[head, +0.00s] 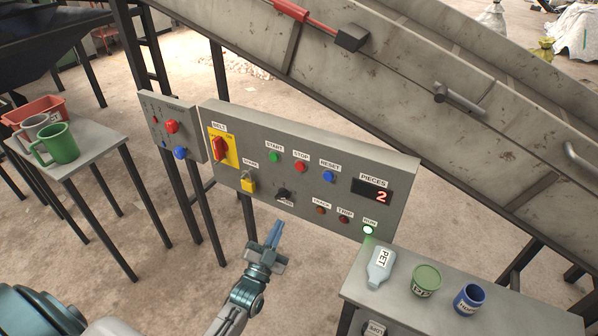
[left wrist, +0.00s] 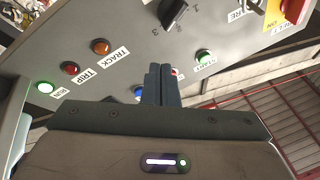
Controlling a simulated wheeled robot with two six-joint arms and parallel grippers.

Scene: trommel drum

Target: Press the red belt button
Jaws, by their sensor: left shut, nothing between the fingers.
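The grey control panel (head: 330,150) has a red button labelled STOP (head: 301,167), between the green START button (head: 275,157) and the blue RESET button (head: 328,176). A red rotary switch (head: 220,148) sits on a yellow plate labelled BELT. My left gripper (head: 276,229) is shut and empty, just below and in front of the panel, pointing up toward it. In the left wrist view its fingers (left wrist: 163,84) hide most of the red STOP button (left wrist: 174,72); the green START button (left wrist: 203,57) shows beside them. My right gripper is out of view.
A black selector knob (head: 285,195) and TRACK, TRIP and RUN lamps line the panel's lower part; RUN (head: 368,230) is lit green. The display (head: 372,192) reads 2. A side box (head: 172,127) has red and blue buttons. A bench (head: 400,305) with containers stands right.

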